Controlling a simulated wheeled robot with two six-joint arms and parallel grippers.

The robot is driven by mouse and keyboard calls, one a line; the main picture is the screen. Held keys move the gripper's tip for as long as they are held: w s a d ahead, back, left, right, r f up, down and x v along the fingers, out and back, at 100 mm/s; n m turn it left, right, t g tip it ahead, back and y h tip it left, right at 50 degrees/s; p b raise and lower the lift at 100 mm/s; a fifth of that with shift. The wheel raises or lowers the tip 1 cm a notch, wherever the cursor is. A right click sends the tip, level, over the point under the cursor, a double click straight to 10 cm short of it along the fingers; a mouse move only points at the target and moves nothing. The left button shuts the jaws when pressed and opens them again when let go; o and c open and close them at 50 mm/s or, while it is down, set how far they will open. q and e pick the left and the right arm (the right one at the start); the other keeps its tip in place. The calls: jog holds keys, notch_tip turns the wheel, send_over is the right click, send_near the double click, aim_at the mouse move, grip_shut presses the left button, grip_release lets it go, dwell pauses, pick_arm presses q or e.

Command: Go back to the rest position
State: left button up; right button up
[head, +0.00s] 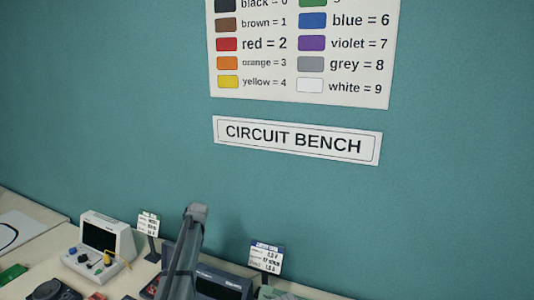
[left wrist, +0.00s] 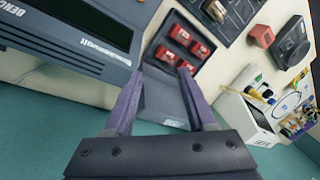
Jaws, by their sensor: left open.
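My left gripper (left wrist: 160,74) shows in the left wrist view with its two purple-grey fingers spread apart. Nothing is held between them. Beyond the fingertips is a dark grey open case (left wrist: 160,98) with several red blocks (left wrist: 188,42) in its far part. I cannot tell how far the fingers are from the case. In the head view a grey arm part of mine rises at the bottom middle in front of the bench, and no fingers can be made out there. My right gripper is not in view.
A dark bench instrument (left wrist: 75,35) stands close left of the fingers. A white instrument (head: 103,237) with a dark screen and small tag stands (head: 148,223) (head: 266,258) are on the bench. The teal wall (head: 120,110) behind carries a "CIRCUIT BENCH" sign (head: 297,139).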

pick_arm(q)
jog(key=s+d+f+m+b, duration=0.2)
jog(key=s+d, duration=0.6)
jog(key=s, duration=0.4)
jog(key=s+d+f+m+h+b, duration=0.1)
jog(key=s+d+f+m+b, duration=0.1)
jog(key=s+d, duration=0.6)
jog(key=s+d+f+m+h+b, duration=0.1)
jog(key=s+d, duration=0.7)
jog(key=s, duration=1)
notch_tip(320, 180, down, 3)
jog(key=shift+s+r+m+b, duration=0.15)
jog(key=shift+s+m+b, duration=0.1)
jog(key=shift+m+b, duration=0.75)
